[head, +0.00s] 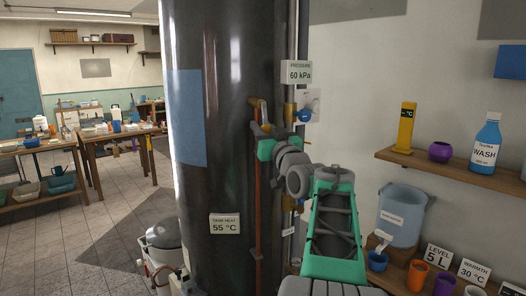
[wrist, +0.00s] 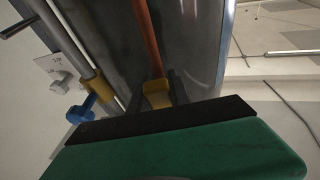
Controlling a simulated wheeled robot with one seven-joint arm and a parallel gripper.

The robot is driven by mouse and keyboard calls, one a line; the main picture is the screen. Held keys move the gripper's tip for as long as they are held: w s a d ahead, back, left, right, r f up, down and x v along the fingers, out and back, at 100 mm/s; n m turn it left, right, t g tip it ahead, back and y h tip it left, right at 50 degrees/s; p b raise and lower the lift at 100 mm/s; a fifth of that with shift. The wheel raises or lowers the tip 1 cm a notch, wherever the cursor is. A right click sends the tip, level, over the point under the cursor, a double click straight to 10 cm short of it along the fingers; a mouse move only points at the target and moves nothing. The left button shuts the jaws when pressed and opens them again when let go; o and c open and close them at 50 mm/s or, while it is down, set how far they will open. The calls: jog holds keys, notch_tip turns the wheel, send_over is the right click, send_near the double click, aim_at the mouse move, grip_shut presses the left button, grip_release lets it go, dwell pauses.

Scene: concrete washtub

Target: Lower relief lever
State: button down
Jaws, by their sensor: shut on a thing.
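The relief lever (head: 263,112) is a slim brass-coloured piece standing up against the right side of the dark tank, just above my gripper (head: 262,130). In the wrist view, my gripper (wrist: 157,98) has its dark fingers on both sides of a brass-yellow piece (wrist: 156,92), which I take to be the lever, and is shut on it. A copper pipe (wrist: 147,40) runs behind that piece along the tank. The green gripper body hides the lower part of the fingers, and the lever's pivot is hard to make out.
The tall dark tank (head: 225,120) stands directly beside my gripper. A shelf (head: 440,168) with a wash bottle (head: 486,145) is on the right wall. Floor at left is open.

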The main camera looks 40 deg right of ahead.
jog(key=shift+w+d+r+t+h+b, duration=0.15)
jog(key=shift+w+t+b, duration=0.35)
jog(key=shift+b, duration=0.9)
jog(key=shift+w+d+r+t+h+b, duration=0.15)
jog(key=shift+t+b, duration=0.55)
jog(key=shift+b, duration=0.65)
jog(key=c, duration=1.2)
grip_release()
jog(key=shift+a+f, duration=0.1)
jog(key=b+v, duration=0.2)
jog(key=v, duration=0.5)
jog(key=shift+s+f+b, duration=0.2)
jog(key=shift+s+b, duration=0.1)
jog(key=shift+a, duration=0.15)
